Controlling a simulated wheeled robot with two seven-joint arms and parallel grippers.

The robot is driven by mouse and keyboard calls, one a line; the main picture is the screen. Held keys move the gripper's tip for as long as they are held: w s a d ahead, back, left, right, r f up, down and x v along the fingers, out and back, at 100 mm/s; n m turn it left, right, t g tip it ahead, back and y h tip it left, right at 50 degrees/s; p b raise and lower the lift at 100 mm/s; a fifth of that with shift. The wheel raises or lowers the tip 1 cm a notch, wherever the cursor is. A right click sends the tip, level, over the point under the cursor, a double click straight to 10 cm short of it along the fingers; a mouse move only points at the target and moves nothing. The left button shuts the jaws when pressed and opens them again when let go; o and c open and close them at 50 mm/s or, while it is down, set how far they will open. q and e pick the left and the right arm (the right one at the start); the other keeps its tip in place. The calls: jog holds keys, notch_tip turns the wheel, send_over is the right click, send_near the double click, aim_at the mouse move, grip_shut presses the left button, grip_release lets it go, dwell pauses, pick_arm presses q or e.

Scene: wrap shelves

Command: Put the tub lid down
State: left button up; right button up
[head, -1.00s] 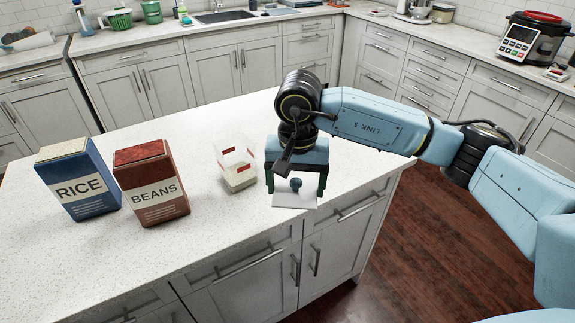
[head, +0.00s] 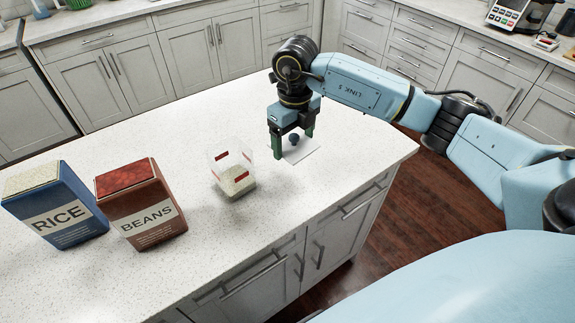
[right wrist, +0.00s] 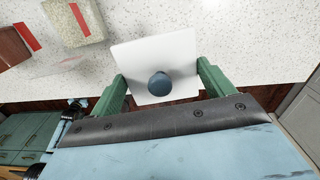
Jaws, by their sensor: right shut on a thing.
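The tub lid (head: 301,154) is a thin white square plate with a dark blue round knob (head: 294,138). My right gripper (head: 292,147) is shut on the lid, its green fingers at two opposite sides of the plate. The lid lies low over the counter near its right front edge; I cannot tell if it touches. In the right wrist view the lid (right wrist: 140,56) faces me knob-up. The clear tub (head: 232,173) with red marks and pale grains inside stands open, left of the lid. My left gripper is not in view.
A red BEANS box (head: 140,208) and a blue RICE box (head: 55,208) stand left of the tub on the white speckled counter (head: 170,140). The counter is clear behind the tub. Its front edge drops off to cabinets and floor.

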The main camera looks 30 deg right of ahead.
jog(key=shift+w+d+m, duration=0.15)
jog(key=shift+w+m, duration=0.1)
jog(key=shift+m, duration=0.25)
jog(key=shift+f, duration=0.25)
send_over(293, 175)
jog(key=shift+m, duration=0.3)
notch_tip(293, 175, down, 5)
jog(key=shift+f, duration=0.2)
notch_tip(293, 175, down, 4)
jog(key=shift+f, duration=0.1)
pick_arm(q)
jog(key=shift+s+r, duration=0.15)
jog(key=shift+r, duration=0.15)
pick_arm(e)
jog(key=shift+f, duration=0.2)
jog(key=o, duration=0.9)
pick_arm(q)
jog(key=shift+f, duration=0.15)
